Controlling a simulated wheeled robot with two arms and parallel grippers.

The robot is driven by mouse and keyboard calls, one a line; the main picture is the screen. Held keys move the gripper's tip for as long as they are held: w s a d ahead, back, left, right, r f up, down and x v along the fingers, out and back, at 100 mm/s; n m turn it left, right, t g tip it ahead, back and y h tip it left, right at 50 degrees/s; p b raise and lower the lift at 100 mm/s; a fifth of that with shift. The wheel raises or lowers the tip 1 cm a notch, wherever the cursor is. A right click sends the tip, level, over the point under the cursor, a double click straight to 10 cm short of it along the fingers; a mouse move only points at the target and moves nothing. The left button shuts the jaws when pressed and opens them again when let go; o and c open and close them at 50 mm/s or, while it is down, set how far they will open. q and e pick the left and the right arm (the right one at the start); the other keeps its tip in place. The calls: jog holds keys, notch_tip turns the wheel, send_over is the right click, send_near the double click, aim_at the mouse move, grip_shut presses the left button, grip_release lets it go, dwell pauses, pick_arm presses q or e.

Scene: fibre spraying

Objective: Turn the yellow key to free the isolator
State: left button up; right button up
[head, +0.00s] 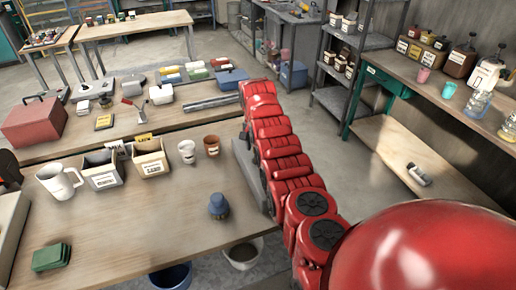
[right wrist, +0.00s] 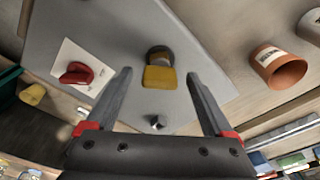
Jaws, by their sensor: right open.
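The yellow key (right wrist: 160,77) is a flat tab at a dark round lock barrel (right wrist: 159,54) on a grey panel (right wrist: 215,75). My right gripper (right wrist: 158,76) is open, with one finger on each side of the key and visible gaps to it. A red handle (right wrist: 76,74), perhaps the isolator, sits on a white plate (right wrist: 92,63) left of the key in the right wrist view. In the head view the panel's edge (head: 246,165) shows beside my red right arm, which hides the key and right gripper.
A terracotta cup (right wrist: 280,68) is right of the panel in the wrist view. The bench (head: 150,225) also holds a white jug (head: 58,182), two labelled boxes (head: 150,158), a blue-grey object (head: 218,206) and green pads (head: 51,257). The bench front is mostly clear.

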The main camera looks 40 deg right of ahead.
jog(key=shift+r, duration=0.3)
notch_tip(320, 180, up, 17)
jog(key=a+b, duration=0.1)
jog(key=a, duration=0.1)
jog(key=shift+s, duration=0.45)
jog(key=shift+f, duration=0.2)
